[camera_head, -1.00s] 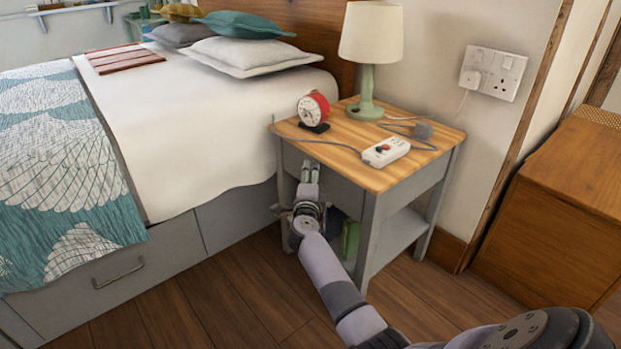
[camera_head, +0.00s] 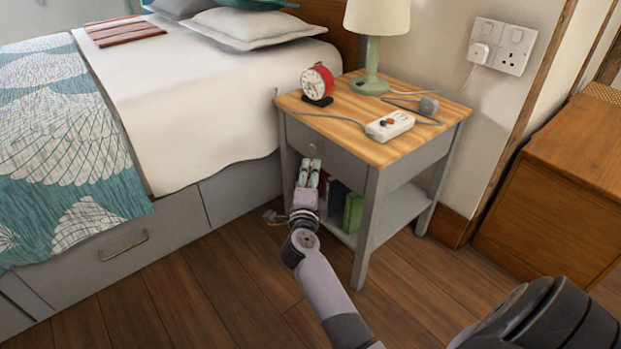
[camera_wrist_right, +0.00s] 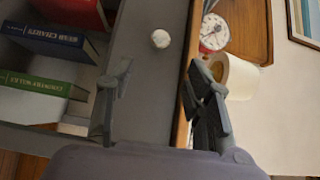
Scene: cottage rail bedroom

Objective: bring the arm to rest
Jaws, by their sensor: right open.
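My right arm reaches in from the lower right of the head view. Its gripper (camera_head: 310,170) is in front of the bedside table (camera_head: 372,190), just below the round drawer knob (camera_head: 312,148). In the right wrist view the two fingers of the gripper (camera_wrist_right: 158,85) stand apart with nothing between them. The grey drawer front and its pale knob (camera_wrist_right: 161,38) show beyond them. The drawer looks shut. My left gripper is not in view.
On the tabletop are a red alarm clock (camera_head: 317,84), a lamp (camera_head: 371,60) and a white power strip (camera_head: 390,125) with its cable. Books (camera_head: 352,212) stand on the lower shelf. The bed (camera_head: 200,100) is left, a wooden cabinet (camera_head: 560,190) right. Floor in front is clear.

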